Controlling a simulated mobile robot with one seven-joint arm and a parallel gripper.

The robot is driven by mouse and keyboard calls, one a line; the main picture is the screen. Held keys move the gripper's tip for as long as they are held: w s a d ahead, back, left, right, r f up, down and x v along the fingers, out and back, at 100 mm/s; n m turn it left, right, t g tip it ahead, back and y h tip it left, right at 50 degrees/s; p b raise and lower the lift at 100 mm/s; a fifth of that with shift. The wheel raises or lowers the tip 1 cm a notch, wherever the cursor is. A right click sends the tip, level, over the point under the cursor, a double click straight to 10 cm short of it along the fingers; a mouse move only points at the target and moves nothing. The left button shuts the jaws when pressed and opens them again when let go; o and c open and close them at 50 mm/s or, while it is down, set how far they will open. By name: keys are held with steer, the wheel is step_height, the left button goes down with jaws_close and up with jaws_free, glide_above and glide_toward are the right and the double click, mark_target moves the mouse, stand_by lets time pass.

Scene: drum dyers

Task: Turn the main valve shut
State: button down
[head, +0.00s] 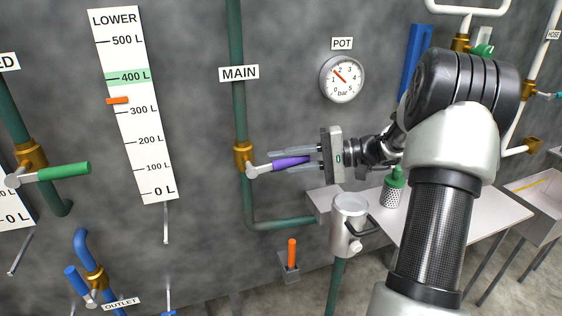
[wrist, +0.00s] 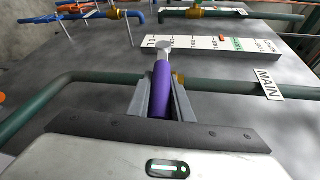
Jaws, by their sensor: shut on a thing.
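The main valve is a brass body (head: 243,157) on a green vertical pipe, under the MAIN sign (head: 239,73). Its purple lever handle (head: 291,163) points right, roughly level and across the pipe. My gripper (head: 292,159) reaches in from the right, with its fingers along the handle. In the wrist view the purple handle (wrist: 162,88) lies between the two fingers (wrist: 160,103), and the gripper is shut on it. The brass body (wrist: 179,78) is partly hidden behind the handle there.
The LOWER scale (head: 133,115) with an orange marker is on the wall to the left. A green-handled valve (head: 63,172) is at far left, and a blue OUTLET valve (head: 95,280) is below. A metal pot (head: 348,225) stands below my gripper; a table (head: 430,219) is at right.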

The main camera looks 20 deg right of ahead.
steer(key=shift+f+y, duration=0.45)
steer(key=shift+y, duration=0.15)
steer(key=shift+a+t, duration=0.1)
steer(key=shift+t, duration=0.2)
steer(key=c, duration=1.6)
jaws_free()
steer(key=v, duration=1.7)
steer(key=shift+d+p, duration=0.25)
steer(key=shift+p, duration=0.15)
